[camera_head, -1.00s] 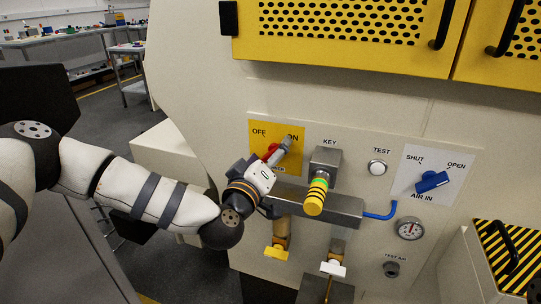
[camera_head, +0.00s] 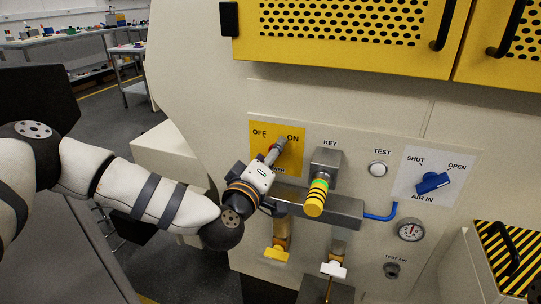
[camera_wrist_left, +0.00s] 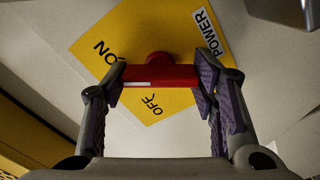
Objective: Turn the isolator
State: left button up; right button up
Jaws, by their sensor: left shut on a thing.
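The isolator is a red bar handle (camera_wrist_left: 160,76) with a white mark toward its left end. It sits in front of a yellow plate (camera_head: 293,160) lettered OFF, ON and POWER. My left gripper (camera_head: 275,149) is at this plate. In the left wrist view my left gripper (camera_wrist_left: 162,82) is shut on the handle, one finger at each end. There the bar lies level across the picture, its left end between the ON and OFF words. In the head view the gripper hides most of the handle. My right gripper is not in view.
Right of the plate are a key switch (camera_head: 321,185) with a striped yellow knob, a TEST button (camera_head: 377,169), a blue AIR IN handle (camera_head: 433,182) and a gauge (camera_head: 410,230). A grey block (camera_head: 342,207) juts out below. Yellow perforated doors (camera_head: 345,50) are above.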

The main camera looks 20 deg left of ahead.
pick_arm(q)
jog(key=n, duration=0.3)
jog(key=shift+n, duration=0.3)
jog(key=n+b, duration=0.1)
jog(key=n, duration=0.2)
jog(key=shift+f+n, duration=0.15)
jog(key=shift+n, duration=0.15)
jog(key=n+b, duration=0.1)
jog(key=n, duration=0.3)
jog(key=shift+f, duration=0.1)
jog(key=shift+n+b, duration=0.7)
jog(key=shift+n, duration=1.4)
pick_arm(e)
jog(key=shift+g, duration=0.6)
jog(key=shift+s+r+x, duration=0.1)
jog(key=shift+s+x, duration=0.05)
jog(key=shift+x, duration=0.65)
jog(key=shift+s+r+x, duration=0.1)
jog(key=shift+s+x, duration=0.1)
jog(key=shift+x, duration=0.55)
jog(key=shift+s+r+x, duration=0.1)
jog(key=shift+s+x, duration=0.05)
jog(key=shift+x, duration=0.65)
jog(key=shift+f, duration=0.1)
pick_arm(q)
jog(key=o, duration=1.2)
jog(key=shift+c, duration=0.2)
